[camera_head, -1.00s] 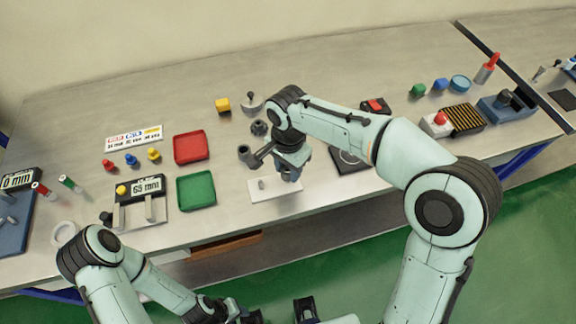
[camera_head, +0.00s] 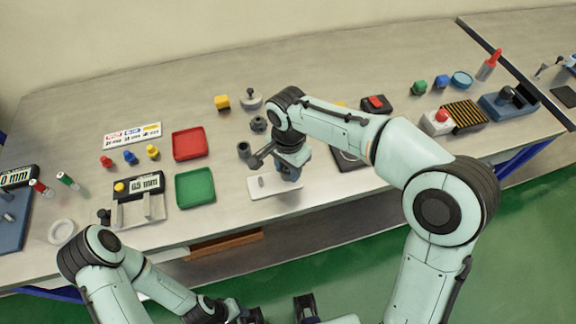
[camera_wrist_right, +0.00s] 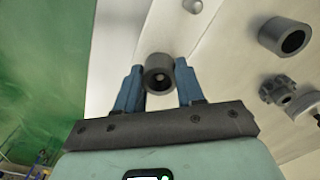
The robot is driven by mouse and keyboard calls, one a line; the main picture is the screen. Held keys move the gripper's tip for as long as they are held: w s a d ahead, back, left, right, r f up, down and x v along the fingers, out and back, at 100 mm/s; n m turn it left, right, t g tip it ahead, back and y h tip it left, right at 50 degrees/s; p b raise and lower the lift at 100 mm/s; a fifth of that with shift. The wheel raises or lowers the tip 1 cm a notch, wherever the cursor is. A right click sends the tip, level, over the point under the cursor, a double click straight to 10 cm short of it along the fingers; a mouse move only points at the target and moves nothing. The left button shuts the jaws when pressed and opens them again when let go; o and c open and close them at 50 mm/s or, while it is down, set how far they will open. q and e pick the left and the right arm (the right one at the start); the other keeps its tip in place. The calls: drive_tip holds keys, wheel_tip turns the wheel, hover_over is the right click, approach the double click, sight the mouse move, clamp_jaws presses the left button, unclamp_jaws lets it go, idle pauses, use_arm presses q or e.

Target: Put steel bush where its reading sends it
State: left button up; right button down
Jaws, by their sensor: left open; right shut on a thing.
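My right gripper (camera_head: 289,174) is low over the right part of a white plate (camera_head: 262,194) near the table's front edge. In the right wrist view it (camera_wrist_right: 160,88) is shut on a grey hollow cylinder, the steel bush (camera_wrist_right: 158,73). The bush is hidden by the gripper in the head view. My left gripper (camera_head: 280,312) is open and empty at the bottom of the head view, in front of the table. A gauge with a display (camera_head: 148,183) in mm stands at the left; its digits are hard to read. A card (camera_head: 132,134) has red, blue and yellow headings.
A red tray (camera_head: 190,144) and a green tray (camera_head: 195,188) lie left of the right gripper. Grey parts (camera_head: 244,150) stand close beside it. Red, blue and yellow pegs (camera_head: 130,157) stand near the card. A button box (camera_head: 436,121) stands right.

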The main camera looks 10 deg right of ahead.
use_arm(q)
drive_tip(key=shift+s+f+b, duration=0.2)
drive_tip(key=shift+f+b, duration=0.25)
drive_tip(key=shift+f, duration=0.05)
use_arm(e)
drive_tip(key=shift+f, duration=0.7)
drive_tip(key=shift+c, duration=1)
unclamp_jaws()
use_arm(q)
drive_tip(key=shift+r, duration=0.1)
use_arm(e)
drive_tip(key=shift+r, duration=0.1)
drive_tip(key=shift+r+p, duration=2.35)
drive_tip(key=shift+r, duration=1.15)
use_arm(q)
drive_tip(key=w+r, duration=0.2)
drive_tip(key=r, duration=0.3)
drive_tip(key=shift+w+r, duration=0.1)
drive_tip(key=shift+w, duration=0.3)
use_arm(e)
drive_tip(key=shift+f, duration=0.1)
